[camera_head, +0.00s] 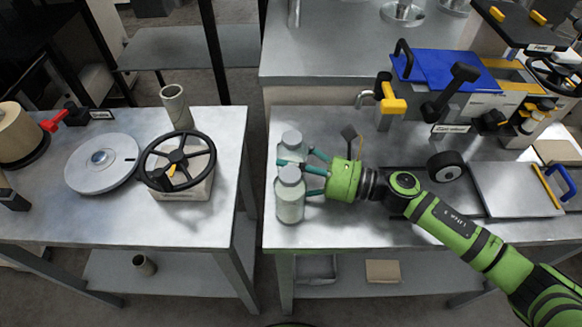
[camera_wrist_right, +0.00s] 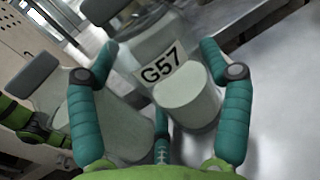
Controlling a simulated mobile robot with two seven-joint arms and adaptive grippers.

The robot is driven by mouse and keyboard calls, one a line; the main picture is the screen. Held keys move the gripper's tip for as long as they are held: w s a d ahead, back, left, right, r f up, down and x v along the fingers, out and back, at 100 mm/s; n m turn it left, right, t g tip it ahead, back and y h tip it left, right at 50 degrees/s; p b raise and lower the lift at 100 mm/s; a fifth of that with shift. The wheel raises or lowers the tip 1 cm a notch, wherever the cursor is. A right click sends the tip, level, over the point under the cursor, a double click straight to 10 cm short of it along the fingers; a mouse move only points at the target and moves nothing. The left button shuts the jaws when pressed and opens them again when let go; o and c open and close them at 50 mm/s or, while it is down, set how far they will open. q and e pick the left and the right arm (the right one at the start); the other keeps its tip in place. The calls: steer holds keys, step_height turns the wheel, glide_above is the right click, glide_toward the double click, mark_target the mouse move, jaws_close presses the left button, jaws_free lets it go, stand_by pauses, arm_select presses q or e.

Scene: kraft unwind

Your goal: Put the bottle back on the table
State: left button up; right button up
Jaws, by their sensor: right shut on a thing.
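Two pale, translucent bottles with grey caps stand close together at the left end of the right-hand table (camera_head: 350,232). The front bottle (camera_head: 290,200) partly hides the rear bottle (camera_head: 291,141) in the head view. My right gripper (camera_head: 302,172) reaches in from the right, its teal fingers among the bottles. In the wrist view, a bottle labelled G57 (camera_wrist_right: 190,98) lies between the fingers, which are shut on it. The other bottle (camera_wrist_right: 118,132) is partly behind the left finger. I cannot tell whether the held bottle touches the tabletop.
The left-hand table (camera_head: 70,222) holds a grey disc (camera_head: 100,165), a black handwheel (camera_head: 178,160) and a grey tube (camera_head: 176,106). A gap separates the tables. Equipment with a blue panel (camera_head: 445,70) stands behind my right arm. Tabletop in front of the arm is clear.

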steer(key=o, duration=1.4)
steer(key=shift+s+f, duration=0.25)
steer(key=shift+f, duration=0.6)
steer(key=shift+c, duration=0.2)
steer(key=shift+r, duration=0.1)
steer(key=shift+r+p, duration=0.25)
steer(key=shift+p, duration=0.15)
steer(key=shift+w+r+p, duration=0.15)
steer(key=shift+r+p, duration=0.3)
steer(key=shift+p, duration=0.15)
steer(key=shift+d+f+b, duration=0.55)
steer(key=shift+d+b, duration=0.1)
steer(key=shift+d, duration=0.1)
steer(key=b+v, duration=0.1)
steer(key=v, duration=0.2)
steer(key=b+v, duration=0.1)
steer(key=v, duration=0.2)
steer(key=r+b+v, duration=0.1)
steer(key=v, duration=0.2)
steer(key=shift+d, duration=0.3)
steer(key=shift+s+d+r, duration=0.2)
steer(key=shift+s+d, duration=0.05)
steer(key=shift+d, duration=0.15)
